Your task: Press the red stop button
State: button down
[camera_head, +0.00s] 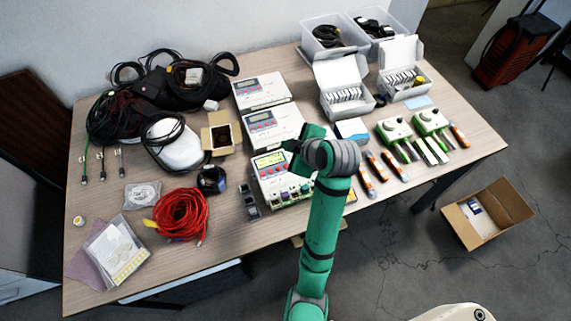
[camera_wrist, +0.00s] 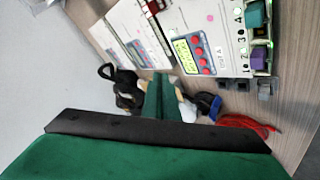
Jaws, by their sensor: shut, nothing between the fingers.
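Three white control units stand in a row on the table. The nearest unit (camera_head: 275,189) has a lit yellow-green display and a row of terminals and colored modules. It also shows in the wrist view (camera_wrist: 221,20), where several red buttons (camera_wrist: 199,51) sit beside its lit display (camera_wrist: 183,56). The labels are too small to tell which is the stop button. My gripper (camera_head: 291,147) is shut and empty, over the upper right part of this unit in the head view. In the wrist view my gripper (camera_wrist: 160,78) shows below the unit's display side, apart from the red buttons.
The middle unit (camera_head: 272,127) and far unit (camera_head: 262,92) stand close behind. A red cable coil (camera_head: 181,214) and a small open carton (camera_head: 221,134) lie to the left. Green testers (camera_head: 394,130) and orange-handled tools (camera_head: 366,182) are right. Bare table (camera_head: 172,263) shows at the front left.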

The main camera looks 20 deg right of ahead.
aim_at(286, 166)
jog(key=shift+d+f, duration=0.1)
jog(key=shift+f, duration=4.25)
jog(key=shift+w, duration=0.15)
jog(key=shift+d, duration=0.1)
jog(key=shift+s+f, duration=0.15)
jog(key=shift+s, duration=0.05)
jog(key=shift+f, duration=0.3)
